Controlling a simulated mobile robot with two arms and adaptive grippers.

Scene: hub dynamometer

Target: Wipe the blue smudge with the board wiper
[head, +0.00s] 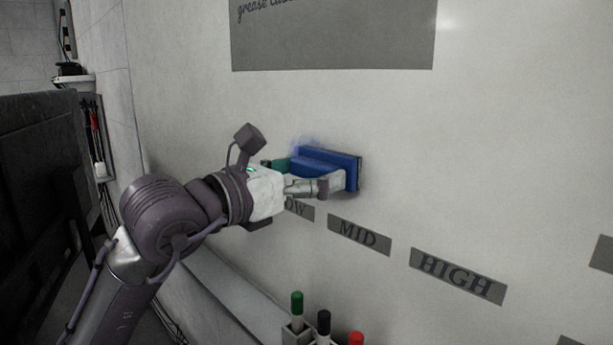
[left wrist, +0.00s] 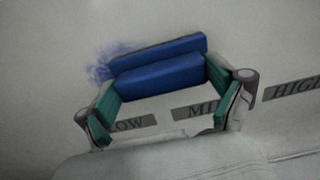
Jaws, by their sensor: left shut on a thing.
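The board wiper (head: 327,167) is a blue block with a dark edge, pressed against or very close to the white board. My left gripper (head: 308,180) is shut on the wiper, and its green finger pads sit at the wiper's two ends in the left wrist view (left wrist: 163,98). The wiper also shows there (left wrist: 158,72). The blue smudge (head: 306,145) is a faint patch on the board above and left of the wiper. In the left wrist view the smudge (left wrist: 103,66) shows beside the wiper's left end, partly hidden by it. My right gripper is not seen.
LOW, MID (head: 359,234) and HIGH (head: 457,275) labels run below the wiper. A grey panel with writing (head: 333,38) is above. A holder with green, black and red markers (head: 323,325) stands at the bottom. The board right of the wiper is clear.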

